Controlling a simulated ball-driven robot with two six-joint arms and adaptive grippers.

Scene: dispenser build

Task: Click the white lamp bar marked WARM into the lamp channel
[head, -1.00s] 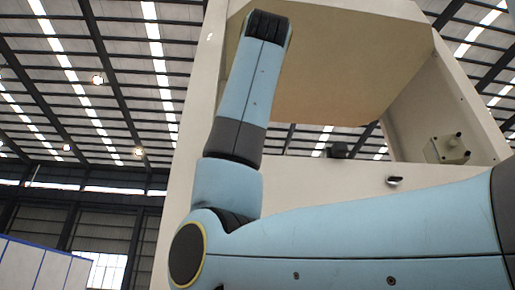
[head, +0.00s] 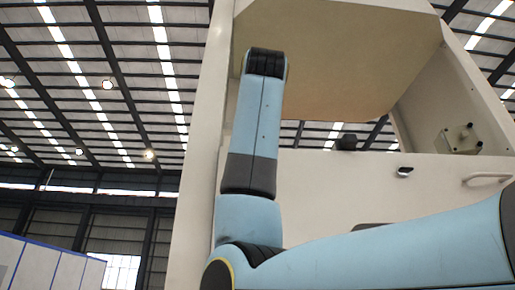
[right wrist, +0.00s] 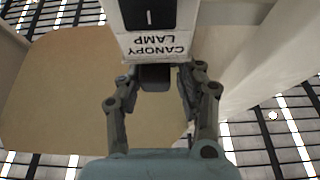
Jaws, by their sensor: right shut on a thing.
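No white lamp bar marked WARM and no lamp channel can be made out in either view. In the right wrist view my right gripper (right wrist: 157,90) has its fingers on both sides of a dark grey block (right wrist: 155,78) and is shut on it; I cannot tell what the block belongs to. Just beyond the fingertips is a white box face with an upside-down CANOPY LAMP label (right wrist: 157,49) and a black switch (right wrist: 147,14). In the head view my right arm reaches up before the canopy, and its gripper is out of sight. My left gripper is in neither view.
A beige canopy panel (head: 340,65) spans the top of a pale frame (head: 197,160). A small box with knobs (head: 459,139) sits on the right side wall. A pale back panel (head: 330,195) carries a small dark-and-white fitting (head: 404,172) and a handle (head: 486,180).

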